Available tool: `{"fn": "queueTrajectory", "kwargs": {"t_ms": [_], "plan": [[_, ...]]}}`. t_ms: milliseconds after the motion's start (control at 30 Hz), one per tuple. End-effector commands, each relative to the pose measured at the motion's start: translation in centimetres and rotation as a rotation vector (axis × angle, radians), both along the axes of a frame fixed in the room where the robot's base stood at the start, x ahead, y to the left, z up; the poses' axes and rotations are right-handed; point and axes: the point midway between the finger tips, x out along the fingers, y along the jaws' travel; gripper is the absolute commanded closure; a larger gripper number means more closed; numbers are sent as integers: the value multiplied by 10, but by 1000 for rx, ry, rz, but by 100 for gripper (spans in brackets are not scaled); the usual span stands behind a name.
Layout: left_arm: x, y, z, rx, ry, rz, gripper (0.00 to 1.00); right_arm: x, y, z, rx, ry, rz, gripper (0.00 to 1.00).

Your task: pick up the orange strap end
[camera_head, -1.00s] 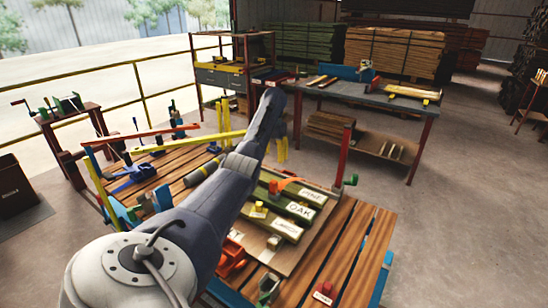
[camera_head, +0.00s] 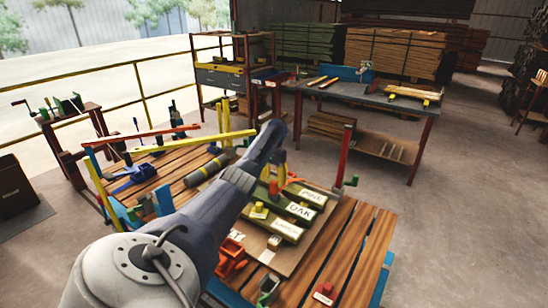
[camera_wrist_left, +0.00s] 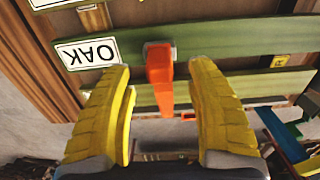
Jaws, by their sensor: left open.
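My left gripper (camera_wrist_left: 164,72) is open. Its two yellow fingers stand either side of the strap end, with a gap on both sides and no visible contact. In the head view the gripper (camera_head: 277,180) is low over the labelled boards, and the orange strap (camera_head: 293,180) shows just beside its fingers, partly hidden by them. My right gripper is not in view.
Several green boards labelled PINE (camera_head: 312,196) and OAK (camera_head: 299,212) lie on the slatted table (camera_head: 345,240). An orange-red holder (camera_head: 231,262) and a red block (camera_head: 324,292) sit nearer. A red post (camera_head: 344,155) stands behind. The table's right part is mostly clear.

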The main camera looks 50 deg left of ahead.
Motion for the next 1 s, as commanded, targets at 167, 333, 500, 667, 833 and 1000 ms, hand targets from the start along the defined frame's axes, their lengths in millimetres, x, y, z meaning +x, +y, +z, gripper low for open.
{"fn": "queueTrajectory", "kwargs": {"t_ms": [167,333,500,667,833,1000], "plan": [[-1,-1,-19,-2,2,0,44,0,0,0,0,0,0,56],[0,0,-26,0,1,0,44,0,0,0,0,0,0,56],[0,-1,-27,0,1,-1,44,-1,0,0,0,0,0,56],[0,-1,-26,0,1,-1,53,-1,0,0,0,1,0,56],[0,-1,-26,0,0,-1,73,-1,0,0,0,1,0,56],[0,-1,-26,0,0,-1,93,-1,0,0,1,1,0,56]]}}
